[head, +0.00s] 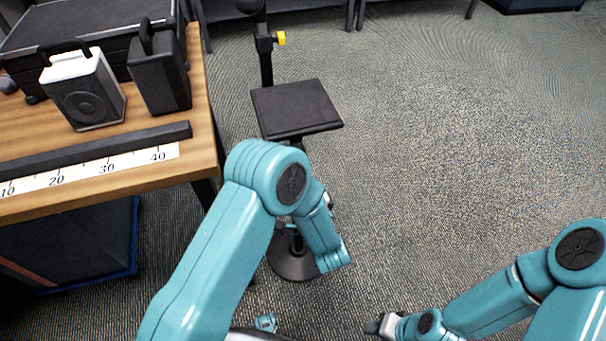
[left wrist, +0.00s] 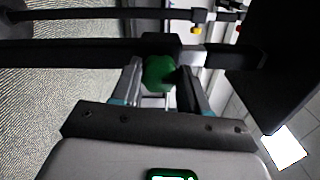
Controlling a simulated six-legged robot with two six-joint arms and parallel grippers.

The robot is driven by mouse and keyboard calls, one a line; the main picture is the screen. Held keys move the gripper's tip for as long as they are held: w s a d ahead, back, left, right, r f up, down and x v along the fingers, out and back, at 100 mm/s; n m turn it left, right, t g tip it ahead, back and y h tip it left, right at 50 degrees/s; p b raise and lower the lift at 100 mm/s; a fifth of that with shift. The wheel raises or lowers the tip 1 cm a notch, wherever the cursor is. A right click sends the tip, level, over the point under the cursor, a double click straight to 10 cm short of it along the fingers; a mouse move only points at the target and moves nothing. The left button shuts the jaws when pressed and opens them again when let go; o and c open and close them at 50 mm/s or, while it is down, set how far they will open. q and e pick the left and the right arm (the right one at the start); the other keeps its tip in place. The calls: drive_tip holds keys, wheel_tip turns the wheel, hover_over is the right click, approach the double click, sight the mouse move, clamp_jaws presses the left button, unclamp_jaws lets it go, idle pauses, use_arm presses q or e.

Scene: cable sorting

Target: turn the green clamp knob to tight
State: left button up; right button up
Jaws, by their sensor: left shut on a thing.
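The green clamp knob (left wrist: 158,72) sits between the two fingers of my left gripper (left wrist: 160,80) in the left wrist view. The gripper is shut on it, and the knob is against a black bar of the stand (left wrist: 90,54). In the head view my left arm hides the green knob and its gripper. The stand's black platform (head: 296,108) and round foot (head: 293,262) show behind that arm. My right gripper (head: 384,325) is at the bottom of the head view, away from the stand; its fingers are too small to judge.
A yellow knob (head: 280,38) is on the stand's upper post, also seen in the left wrist view (left wrist: 196,30). A wooden table (head: 205,105) at left holds a white speaker (head: 88,92), a black speaker (head: 160,75) and a ruler strip (head: 90,170). Carpet at right is clear.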

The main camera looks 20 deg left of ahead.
idle(0.3)
use_arm(q)
drive_tip(key=o, duration=1.1)
drive_tip(key=shift+c, duration=0.2)
